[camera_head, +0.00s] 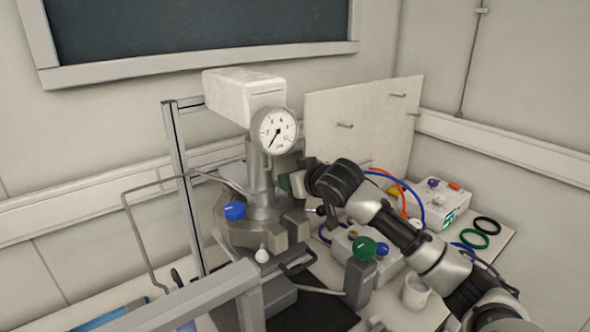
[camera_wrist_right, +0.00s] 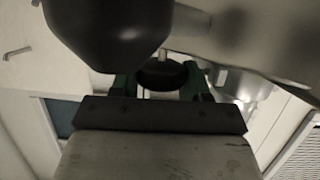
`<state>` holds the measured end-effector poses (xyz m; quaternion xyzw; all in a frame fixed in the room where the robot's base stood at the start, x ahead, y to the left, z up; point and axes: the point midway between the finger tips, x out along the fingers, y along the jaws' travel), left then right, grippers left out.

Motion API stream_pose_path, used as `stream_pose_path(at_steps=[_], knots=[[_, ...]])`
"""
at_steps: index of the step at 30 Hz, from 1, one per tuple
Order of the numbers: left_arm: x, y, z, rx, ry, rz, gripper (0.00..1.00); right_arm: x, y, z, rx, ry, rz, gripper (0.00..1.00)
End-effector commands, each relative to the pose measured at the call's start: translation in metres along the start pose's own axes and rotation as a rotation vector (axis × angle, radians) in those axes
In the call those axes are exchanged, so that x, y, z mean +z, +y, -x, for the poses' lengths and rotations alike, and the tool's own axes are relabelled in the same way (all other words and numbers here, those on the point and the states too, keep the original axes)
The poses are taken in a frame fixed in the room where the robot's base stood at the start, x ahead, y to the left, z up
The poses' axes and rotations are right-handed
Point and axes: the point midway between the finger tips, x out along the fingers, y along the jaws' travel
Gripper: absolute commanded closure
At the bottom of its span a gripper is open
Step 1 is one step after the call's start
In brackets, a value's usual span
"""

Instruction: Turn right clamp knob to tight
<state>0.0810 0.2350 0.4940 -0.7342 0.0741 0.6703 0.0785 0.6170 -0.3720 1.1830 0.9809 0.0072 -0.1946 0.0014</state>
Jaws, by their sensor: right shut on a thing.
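The pressure reactor (camera_head: 262,205) is a grey metal vessel with a round dial gauge (camera_head: 277,131) on top. My right gripper (camera_head: 286,183) reaches in from the right at the right side of the reactor's upper body. In the right wrist view its green fingers (camera_wrist_right: 161,82) are shut on a dark round knob (camera_wrist_right: 161,74), one finger on each side. A short metal stem shows just beyond this knob. In the head view the knob is hidden by the gripper and wrist. I cannot read any marking on it. My left gripper is not in view.
A blue knob (camera_head: 234,211) is on the reactor's left front, and a white knob (camera_head: 262,255) is below. A green knob (camera_head: 363,248) tops a grey block under my right arm. A white mug (camera_head: 415,293) stands at the right. A white panel (camera_head: 362,125) rises behind.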

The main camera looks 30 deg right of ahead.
Motion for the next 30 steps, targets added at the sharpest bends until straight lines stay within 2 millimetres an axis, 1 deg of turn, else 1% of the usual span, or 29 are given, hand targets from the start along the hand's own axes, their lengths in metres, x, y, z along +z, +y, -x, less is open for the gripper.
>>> stream_pose_path(at_steps=[1,3,12,18,30], knots=[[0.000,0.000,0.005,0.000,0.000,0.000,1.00,-0.002,-0.002,0.001,0.028,0.000,-0.017,0.77],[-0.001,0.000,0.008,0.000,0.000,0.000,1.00,-0.002,-0.002,0.001,0.071,-0.001,-0.035,0.77],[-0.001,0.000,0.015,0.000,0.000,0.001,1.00,-0.001,-0.001,0.000,0.194,0.000,-0.085,0.77],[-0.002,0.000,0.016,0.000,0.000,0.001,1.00,0.000,0.000,0.000,0.225,0.000,-0.096,0.77],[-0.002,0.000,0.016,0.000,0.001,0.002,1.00,0.000,0.000,-0.001,0.229,-0.001,-0.097,0.77]])
